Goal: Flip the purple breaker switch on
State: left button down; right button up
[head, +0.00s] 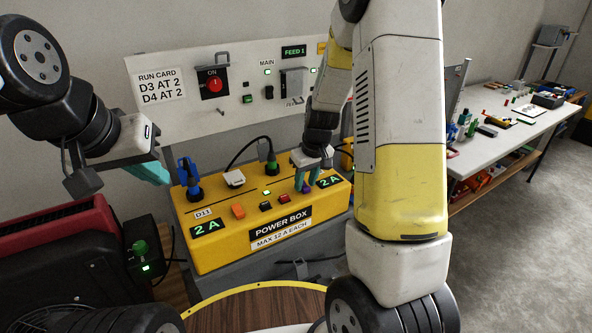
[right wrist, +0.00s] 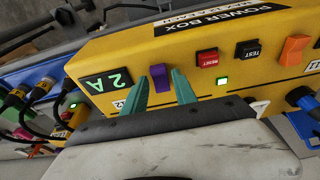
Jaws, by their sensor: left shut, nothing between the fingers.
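The purple breaker switch (head: 306,188) sits near the right end of the yellow power box (head: 220,256), beside a green 2 A display (head: 329,182). The switch also shows in the right wrist view (right wrist: 160,78). My right gripper (head: 307,175) is down at the switch with its teal fingers apart. In the right wrist view, one finger is on each side of the switch, and contact is unclear. Whether the switch is on or off I cannot tell. My left gripper (head: 160,180) is shut and empty, above and left of the box.
The box also has an orange switch (head: 238,211), a black test button (head: 265,206) and a red reset button (head: 283,198). Blue and green plugs (head: 270,165) with a black cable stand along its back. A panel with a red knob (head: 214,85) rises behind.

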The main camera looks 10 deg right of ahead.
jog(key=shift+o, duration=0.5)
jog(key=v, duration=0.7)
jog(key=shift+r, duration=0.35)
jog(key=shift+s, duration=0.1)
jog(key=s+a+r+m+t, duration=0.1)
jog(key=s+r, duration=0.7)
jog(key=s, duration=0.3)
jog(key=s+a+r+m+t+y, duration=0.1)
jog(key=s+r+m+t, duration=0.1)
jog(key=s+r, duration=0.5)
jog(key=s, duration=0.4)
jog(key=shift+a+r, duration=0.4)
